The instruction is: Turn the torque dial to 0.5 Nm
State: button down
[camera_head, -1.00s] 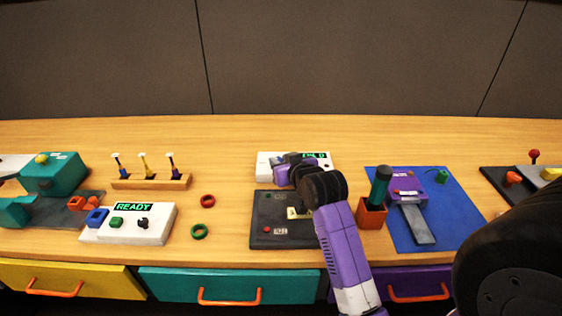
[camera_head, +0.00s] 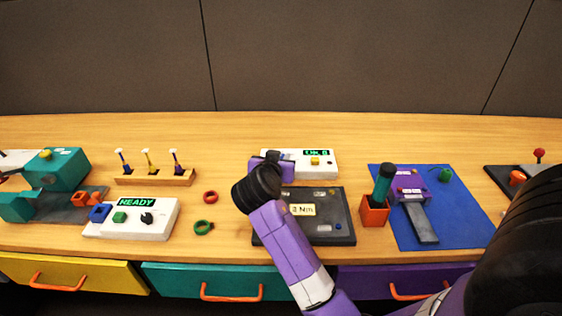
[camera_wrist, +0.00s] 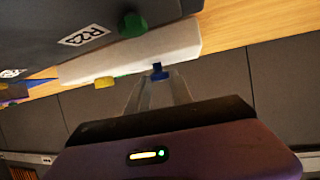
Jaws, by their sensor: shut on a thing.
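The white display box (camera_head: 325,165) stands at the back middle of the bench, with a lit green display too small to read surely and a yellow button (camera_head: 314,160). My gripper (camera_head: 268,167) is at the box's left end and hides that part. In the wrist view, the fingers of my gripper (camera_wrist: 159,84) are shut on a small blue knob (camera_wrist: 158,72) at the front of the white box (camera_wrist: 135,55). The knob's pointer and marks cannot be made out. The dark panel (camera_head: 330,203) in front bears a label reading about "2 Nm".
A white box reading READY (camera_head: 165,222), green ring (camera_head: 203,228) and red ring (camera_head: 210,197) lie left. An orange holder (camera_head: 374,212) with a green-handled tool stands right, beside a blue mat (camera_head: 457,220).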

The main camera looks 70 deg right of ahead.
jog(key=shift+w+m+g, duration=0.15)
jog(key=shift+m+g, duration=0.45)
jog(key=shift+g, duration=0.1)
jog(key=shift+b, duration=0.3)
jog(key=c, duration=1.2)
grip_release()
jog(key=shift+v, duration=3.9)
